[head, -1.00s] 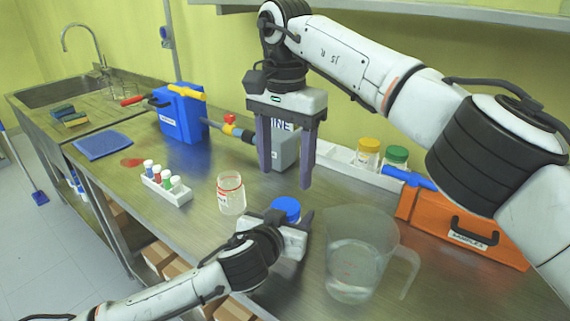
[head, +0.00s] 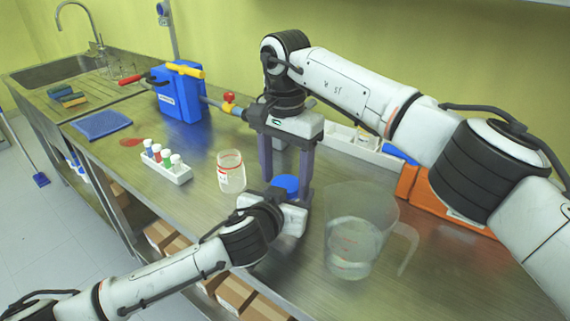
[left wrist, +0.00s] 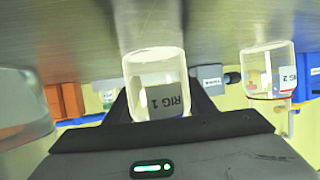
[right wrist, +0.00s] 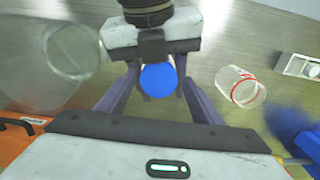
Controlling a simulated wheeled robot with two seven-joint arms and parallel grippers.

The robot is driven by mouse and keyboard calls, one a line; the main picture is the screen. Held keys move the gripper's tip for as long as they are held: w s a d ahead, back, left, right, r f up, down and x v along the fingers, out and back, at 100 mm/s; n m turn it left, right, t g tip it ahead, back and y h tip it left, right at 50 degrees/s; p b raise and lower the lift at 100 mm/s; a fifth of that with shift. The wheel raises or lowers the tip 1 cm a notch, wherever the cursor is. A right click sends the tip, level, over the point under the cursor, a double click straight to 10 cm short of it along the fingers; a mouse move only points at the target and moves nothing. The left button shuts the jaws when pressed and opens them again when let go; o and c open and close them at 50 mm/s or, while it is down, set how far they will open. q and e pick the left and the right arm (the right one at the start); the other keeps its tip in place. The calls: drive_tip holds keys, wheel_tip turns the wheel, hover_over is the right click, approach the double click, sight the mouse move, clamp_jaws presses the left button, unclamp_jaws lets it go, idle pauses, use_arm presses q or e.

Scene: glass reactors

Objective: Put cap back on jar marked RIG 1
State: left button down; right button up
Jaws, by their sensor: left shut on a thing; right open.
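My left gripper (head: 285,204) is shut on the clear jar marked RIG 1 (left wrist: 157,75). The label reads upside down in the left wrist view. A round blue cap (head: 286,184) shows at the top of the held jar; it also shows in the right wrist view (right wrist: 158,82). Whether the cap is seated on the rim is hidden. My right gripper (right wrist: 158,70) is open, pointing down from above, with its two fingers on either side of the cap. I cannot tell whether they touch it.
An open jar marked RIG 2 with a red ring (head: 231,172) stands to the left. A large clear jug (head: 352,245) stands close on the right. Behind are a rack of small vials (head: 166,165), a blue jerrycan (head: 180,95) and an orange case (head: 455,206).

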drive_tip(key=c, duration=1.1)
drive_tip(key=m, duration=0.3)
drive_tip(key=o, duration=1.2)
